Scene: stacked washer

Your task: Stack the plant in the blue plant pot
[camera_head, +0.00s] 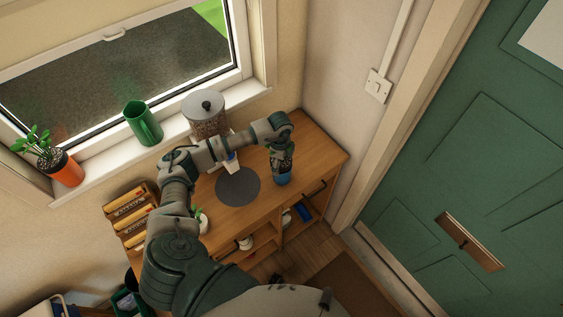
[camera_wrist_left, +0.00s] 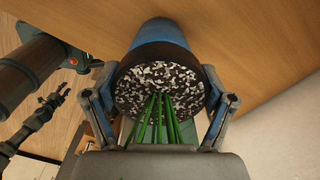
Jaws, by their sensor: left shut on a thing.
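My left gripper (camera_head: 281,150) is shut on the plant (camera_head: 283,161), which has a black inner pot and dark foliage, at the right part of the wooden cabinet top. The blue plant pot (camera_head: 284,179) is right below it. In the left wrist view the fingers clasp both sides of the black rim, around speckled soil and green stems (camera_wrist_left: 160,122). The blue pot (camera_wrist_left: 162,34) shows just beyond the black rim. I cannot tell how deep the inner pot sits in it. A dark claw-like part (camera_wrist_left: 56,94) shows at the left there, possibly my right gripper; its jaw state is unclear.
A grey round mat (camera_head: 238,187) lies left of the blue pot. A glass jar (camera_head: 205,113), a green jug (camera_head: 143,123) and a plant in an orange pot (camera_head: 62,168) stand on the window sill. The green door (camera_head: 480,150) is at the right.

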